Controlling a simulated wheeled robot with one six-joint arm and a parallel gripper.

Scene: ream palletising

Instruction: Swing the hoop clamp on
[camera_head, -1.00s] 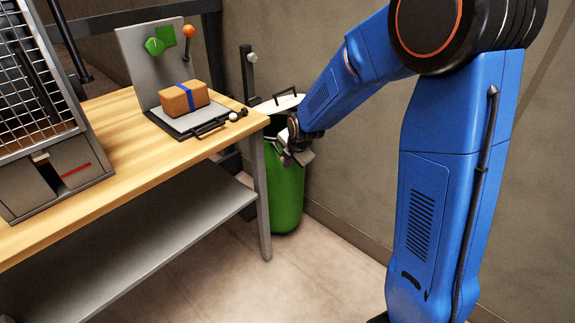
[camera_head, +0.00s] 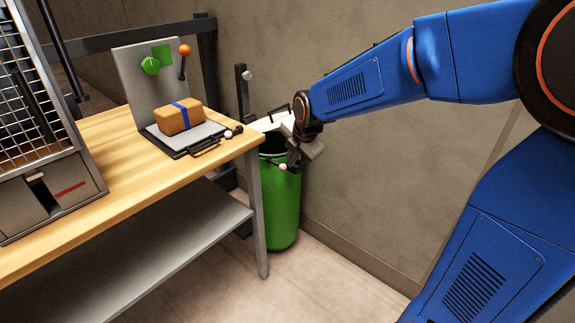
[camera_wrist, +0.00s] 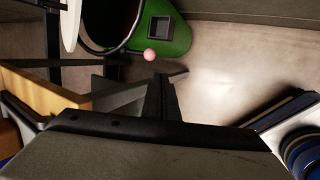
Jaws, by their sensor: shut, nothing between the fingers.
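The green bin (camera_head: 284,212) stands on the floor beyond the bench end, its dark mouth open at the top. The hoop clamp, a dark band with a pink ball end (camera_head: 283,167), shows at the bin's rim. In the wrist view the dark hoop (camera_wrist: 101,50) curves along the rim, and its pink ball (camera_wrist: 149,55) lies beyond my fingertips. A white lid (camera_head: 268,123) with a dark handle is raised behind the mouth. My gripper (camera_head: 293,166) is shut and empty beside the rim, close to the ball. Its narrow dark fingers (camera_wrist: 164,88) point toward the bin, apart from the ball.
The wooden bench (camera_head: 120,165) stands left, bearing a strapped brown packet (camera_head: 181,118) before a grey panel (camera_head: 137,78) and a mesh-fronted machine (camera_head: 35,130). A dark post (camera_head: 243,95) with a white knob rises behind the bin. The wall is close behind; floor is clear in front.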

